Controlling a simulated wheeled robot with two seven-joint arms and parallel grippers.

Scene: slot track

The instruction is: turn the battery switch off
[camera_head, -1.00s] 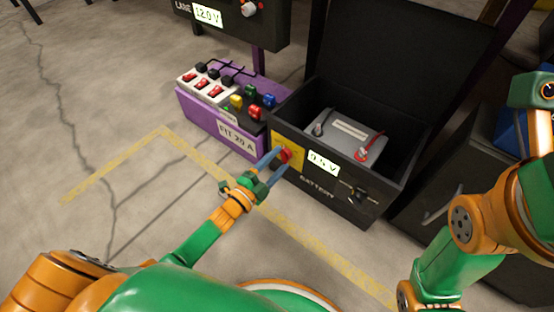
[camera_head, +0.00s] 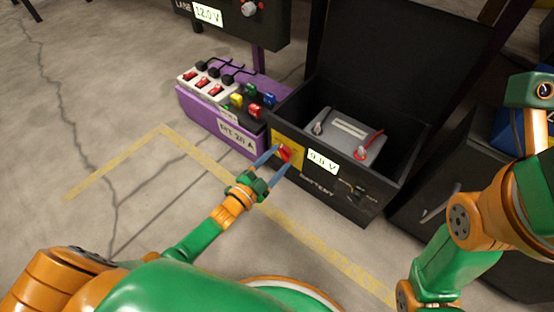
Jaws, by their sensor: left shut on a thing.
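The battery switch is a red knob (camera_head: 285,153) on a yellow plate (camera_head: 290,141) on the front of the black battery box (camera_head: 333,190). My left gripper (camera_head: 280,158) is at the knob, its two blue fingers on either side and shut on it. The fingers hide part of the knob. A display (camera_head: 322,162) beside the plate reads about 9.8 V. Inside the open box sits a grey battery (camera_head: 345,134) with a red lead. My right arm (camera_head: 490,215) shows at the right; its gripper fingers are not visible.
A purple box (camera_head: 212,120) marked about 20 A stands left of the battery box, with red rocker switches (camera_head: 202,83) and coloured plugs on top. A panel (camera_head: 230,20) reading 12.0 V hangs behind. The floor at the left is clear.

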